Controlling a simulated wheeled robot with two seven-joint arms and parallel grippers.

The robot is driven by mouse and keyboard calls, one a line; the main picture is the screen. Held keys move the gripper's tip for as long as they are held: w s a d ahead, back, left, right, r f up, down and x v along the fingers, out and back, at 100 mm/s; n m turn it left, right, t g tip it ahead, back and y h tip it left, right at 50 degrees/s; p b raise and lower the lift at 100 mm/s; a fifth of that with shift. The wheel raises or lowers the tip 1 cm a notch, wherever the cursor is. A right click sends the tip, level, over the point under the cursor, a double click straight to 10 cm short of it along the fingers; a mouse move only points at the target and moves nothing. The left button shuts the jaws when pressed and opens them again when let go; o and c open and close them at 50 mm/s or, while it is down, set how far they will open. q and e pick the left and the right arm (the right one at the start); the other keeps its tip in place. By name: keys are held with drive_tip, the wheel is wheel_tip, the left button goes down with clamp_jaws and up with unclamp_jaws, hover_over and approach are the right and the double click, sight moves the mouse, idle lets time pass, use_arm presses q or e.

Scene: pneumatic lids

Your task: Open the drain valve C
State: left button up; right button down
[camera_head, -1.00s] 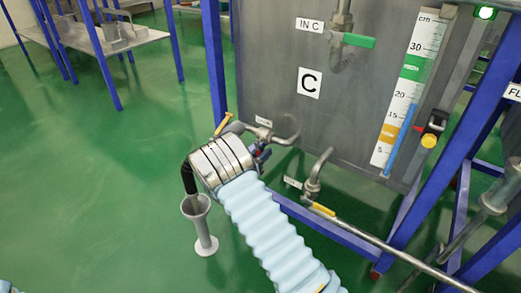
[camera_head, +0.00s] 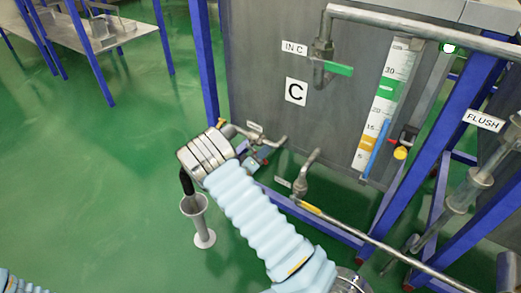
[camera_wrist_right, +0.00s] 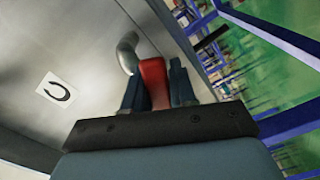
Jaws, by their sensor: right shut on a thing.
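The tank marked C (camera_head: 255,60) is a grey metal tank in the head view. Low on its front is a small label (camera_head: 254,127), too small to read, beside a bent outlet pipe (camera_head: 272,142). My right gripper (camera_head: 257,160) is at this pipe, partly hidden behind my wrist. In the right wrist view a red valve handle (camera_wrist_right: 155,84) stands between the two dark fingers of my right gripper (camera_wrist_right: 160,88), which are shut on it. The handle joins a grey pipe elbow (camera_wrist_right: 128,52) at the tank wall. My left gripper is out of view.
A second bent pipe (camera_head: 305,172) with a yellow handle (camera_head: 309,207) is to the right. A green-handled inlet valve (camera_head: 338,69) sits higher. A level scale (camera_head: 383,105) and blue frame posts (camera_head: 428,165) stand right. A grey funnel pipe (camera_head: 200,222) rises from the floor.

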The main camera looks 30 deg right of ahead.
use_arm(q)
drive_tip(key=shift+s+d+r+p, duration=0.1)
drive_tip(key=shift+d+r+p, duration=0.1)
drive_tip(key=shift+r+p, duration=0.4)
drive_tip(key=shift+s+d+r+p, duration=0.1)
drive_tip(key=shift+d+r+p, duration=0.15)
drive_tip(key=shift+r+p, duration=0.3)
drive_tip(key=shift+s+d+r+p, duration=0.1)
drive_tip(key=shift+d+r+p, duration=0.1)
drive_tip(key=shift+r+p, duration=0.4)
use_arm(e)
drive_tip(key=shift+s+r+n, duration=0.1)
drive_tip(key=shift+r+n, duration=0.3)
drive_tip(key=shift+n, duration=0.5)
drive_tip(key=shift+s+r+n, duration=0.1)
drive_tip(key=shift+r+n, duration=0.3)
drive_tip(key=shift+n, duration=0.5)
drive_tip(key=shift+s+r+n, duration=0.1)
drive_tip(key=shift+r+n, duration=0.3)
drive_tip(key=shift+n, duration=0.5)
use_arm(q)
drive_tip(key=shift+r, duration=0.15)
use_arm(e)
drive_tip(key=c, duration=1)
unclamp_jaws()
drive_tip(key=shift+d, duration=0.1)
